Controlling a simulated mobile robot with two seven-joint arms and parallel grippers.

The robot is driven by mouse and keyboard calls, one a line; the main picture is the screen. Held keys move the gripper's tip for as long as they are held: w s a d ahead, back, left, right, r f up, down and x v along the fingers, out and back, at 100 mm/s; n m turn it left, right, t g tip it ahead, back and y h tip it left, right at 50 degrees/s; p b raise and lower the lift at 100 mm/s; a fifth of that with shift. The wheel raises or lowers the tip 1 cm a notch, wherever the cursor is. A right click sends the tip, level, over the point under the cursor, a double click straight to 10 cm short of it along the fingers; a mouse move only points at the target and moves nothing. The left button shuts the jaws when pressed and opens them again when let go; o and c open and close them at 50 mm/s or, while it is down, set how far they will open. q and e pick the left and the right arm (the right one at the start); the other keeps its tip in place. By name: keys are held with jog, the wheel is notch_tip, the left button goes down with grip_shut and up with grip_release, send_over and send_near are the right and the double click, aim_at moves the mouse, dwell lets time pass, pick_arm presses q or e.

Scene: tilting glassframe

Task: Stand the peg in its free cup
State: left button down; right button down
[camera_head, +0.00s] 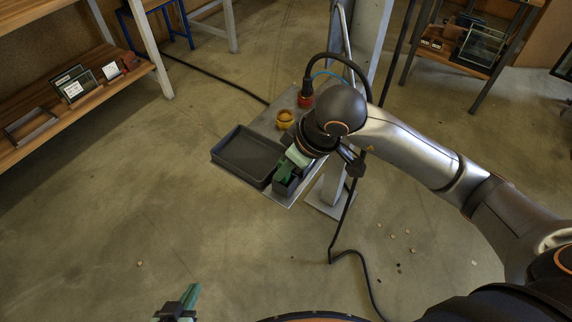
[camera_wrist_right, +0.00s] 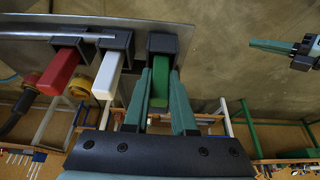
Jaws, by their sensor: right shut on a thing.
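The green peg (camera_wrist_right: 160,88) is between the fingers of my right gripper (camera_wrist_right: 160,72), which is shut on it. The peg's far end is at the opening of a dark square cup (camera_wrist_right: 163,44) in the right wrist view and appears to be inside it; its depth cannot be told. A red peg (camera_wrist_right: 59,73) and a white peg (camera_wrist_right: 106,77) stand in similar dark cups beside it. In the head view my right gripper (camera_head: 286,172) is over the stand's near end, its arm hiding much. My left gripper (camera_head: 190,295) is low in the picture, away from the stand; its finger gap is unclear.
A dark empty tray (camera_head: 245,155) is on the left of the metal stand. A yellow ring-like part (camera_head: 285,117) and a red knob (camera_head: 305,101) are behind it. A black cable (camera_head: 345,253) hangs to the floor. Shelves (camera_head: 80,92) stand at the left; the floor between is open.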

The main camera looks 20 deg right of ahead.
jog(key=shift+f+b, duration=0.25)
jog(key=shift+b, duration=0.1)
jog(key=c, duration=0.7)
grip_release()
jog(key=shift+r, duration=0.1)
jog(key=shift+c, duration=0.2)
jog(key=shift+r+p, duration=0.2)
jog(key=shift+p, duration=0.2)
jog(key=v, duration=1.2)
jog(key=shift+p, duration=0.45)
